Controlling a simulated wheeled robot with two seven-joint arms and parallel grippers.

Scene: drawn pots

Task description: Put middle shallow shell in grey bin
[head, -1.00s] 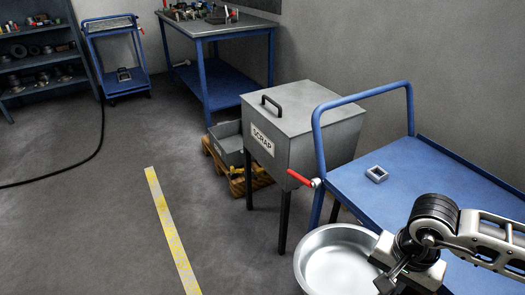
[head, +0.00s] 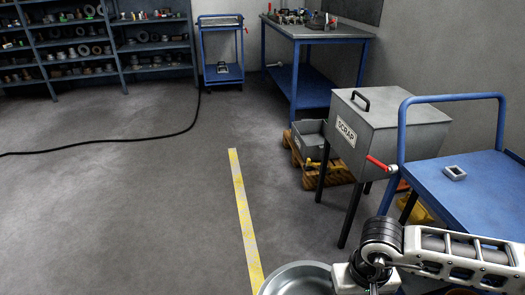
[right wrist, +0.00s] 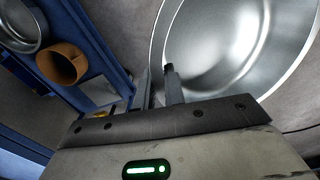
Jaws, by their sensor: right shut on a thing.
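A shallow silver metal shell (head: 298,283) is at the bottom edge of the head view, partly cut off. It also fills the upper right of the right wrist view (right wrist: 225,45). My right gripper (right wrist: 160,85) is shut on the shell's rim, with one finger inside and one outside. The shell hangs open side up above the floor. An open grey bin (head: 309,138) stands on a wooden pallet beyond the lidded grey box marked SCRAP (head: 390,125). My left gripper is not in view.
A blue trolley (head: 470,195) with a small metal frame (head: 454,173) stands at right. A blue workbench (head: 318,32) is behind.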

